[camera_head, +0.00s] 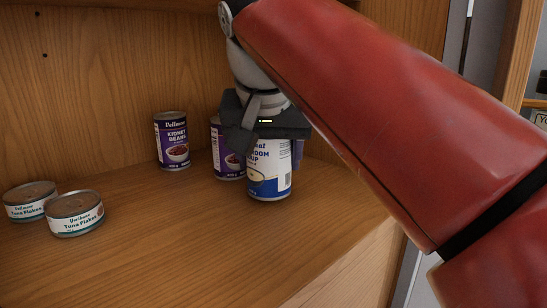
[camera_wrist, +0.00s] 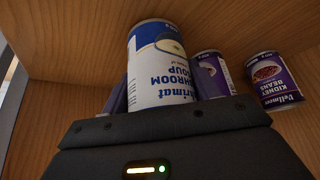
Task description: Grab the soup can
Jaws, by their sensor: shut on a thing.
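The soup can (camera_head: 270,178) is white and blue with a mushroom soup label and stands upright on the wooden shelf. It also shows in the wrist view (camera_wrist: 158,68), close beyond my gripper's dark body. My gripper (camera_head: 262,138) is at the top of this can, and its jaws are shut on it. The gripper covers the can's top edge.
Two tuna tins (camera_head: 75,214) (camera_head: 31,200) sit at the left. The front shelf middle is clear.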

